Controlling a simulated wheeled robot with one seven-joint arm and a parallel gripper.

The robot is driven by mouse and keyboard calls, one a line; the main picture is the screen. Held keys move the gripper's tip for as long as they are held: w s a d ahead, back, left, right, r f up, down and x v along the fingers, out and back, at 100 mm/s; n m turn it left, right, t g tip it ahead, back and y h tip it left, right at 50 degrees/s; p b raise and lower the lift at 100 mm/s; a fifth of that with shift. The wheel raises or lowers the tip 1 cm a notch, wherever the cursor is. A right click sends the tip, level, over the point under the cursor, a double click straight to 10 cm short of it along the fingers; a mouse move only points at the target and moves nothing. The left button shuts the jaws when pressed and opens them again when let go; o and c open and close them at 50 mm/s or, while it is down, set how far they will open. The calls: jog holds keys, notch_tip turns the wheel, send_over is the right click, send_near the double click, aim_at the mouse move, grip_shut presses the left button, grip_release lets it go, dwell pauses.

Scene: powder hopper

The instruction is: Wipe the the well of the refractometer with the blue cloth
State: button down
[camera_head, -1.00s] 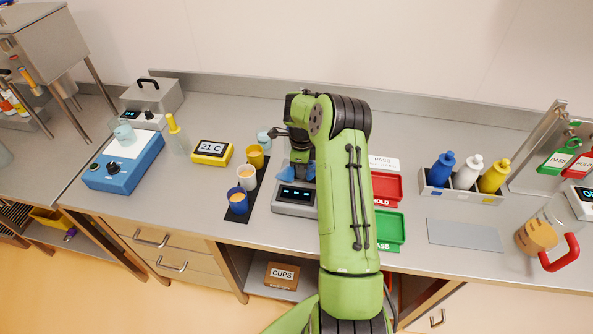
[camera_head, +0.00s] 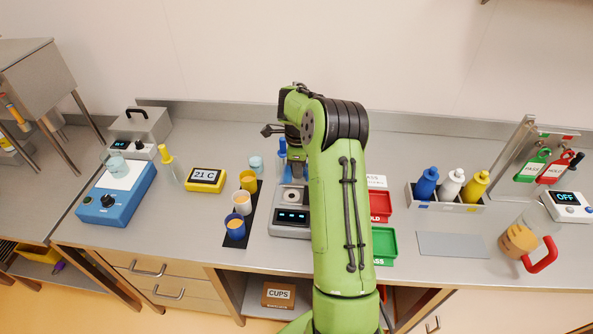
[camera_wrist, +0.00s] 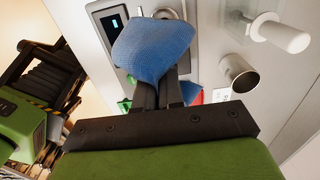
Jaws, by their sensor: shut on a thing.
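The refractometer (camera_head: 290,221) is a grey box with a lit display, on the bench left of my arm. Its round well (camera_head: 291,197) is uncovered in the head view. My gripper (camera_wrist: 160,88) is shut on the blue cloth (camera_wrist: 154,46), which bulges beyond the fingertips in the wrist view. In the head view, a bit of the cloth (camera_head: 298,170) shows below the wrist, behind the well and apart from it. In the wrist view, the cloth hides much of the refractometer (camera_wrist: 104,12). My arm hides the refractometer's right side in the head view.
Several cups, including a blue one (camera_head: 235,229), stand on a black strip (camera_head: 229,243) left of the refractometer. A blue-capped bottle (camera_head: 283,147) stands close behind. Red (camera_head: 380,206) and green (camera_head: 384,245) trays lie to the right. A bottle rack (camera_head: 445,198) stands beyond them.

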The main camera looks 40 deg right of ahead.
jog(key=shift+d+r, duration=0.1)
notch_tip(320, 180, up, 10)
jog(key=p, duration=0.5)
